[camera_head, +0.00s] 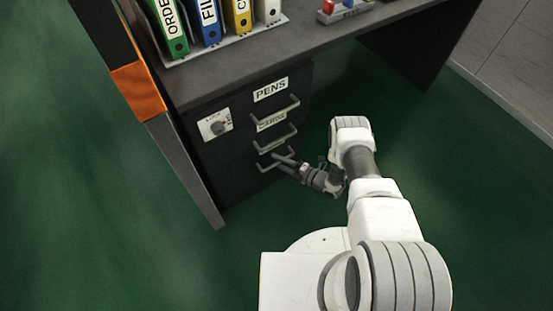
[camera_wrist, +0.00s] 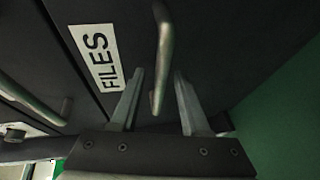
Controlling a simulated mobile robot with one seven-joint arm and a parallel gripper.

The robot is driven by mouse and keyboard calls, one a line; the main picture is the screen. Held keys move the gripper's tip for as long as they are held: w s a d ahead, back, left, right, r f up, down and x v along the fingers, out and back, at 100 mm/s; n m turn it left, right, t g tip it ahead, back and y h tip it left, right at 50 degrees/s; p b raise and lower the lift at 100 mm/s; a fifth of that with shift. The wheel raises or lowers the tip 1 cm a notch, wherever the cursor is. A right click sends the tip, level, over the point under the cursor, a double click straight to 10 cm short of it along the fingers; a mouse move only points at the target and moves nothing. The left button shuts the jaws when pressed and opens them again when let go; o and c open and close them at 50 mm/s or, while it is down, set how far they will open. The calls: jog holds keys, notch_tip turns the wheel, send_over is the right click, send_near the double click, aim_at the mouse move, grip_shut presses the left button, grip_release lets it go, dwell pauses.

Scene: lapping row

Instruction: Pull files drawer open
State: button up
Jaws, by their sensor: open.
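The files drawer (camera_wrist: 220,45) has a dark front with a white FILES label (camera_wrist: 97,57) in the wrist view. It looks shut. Its grey bar handle (camera_wrist: 165,38) runs between the two fingers of my gripper (camera_wrist: 158,74), which is open. One finger is on each side of the bar, and I cannot tell whether either touches it. In the head view my gripper (camera_head: 277,160) is at the lowest handle of the cabinet, and its fingers partly cover that handle. The FILES label is not visible there.
Above are the PENS drawer handle (camera_head: 278,105) and the middle drawer handle (camera_head: 277,140), both drawers shut. A dial plate (camera_head: 215,125) is on the cabinet's left. Binders (camera_head: 207,22) stand on the desk (camera_head: 235,65). An orange-banded post (camera_head: 138,90) stands left. Green floor is clear around.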

dwell(0.3)
grip_shut()
dwell(1.3)
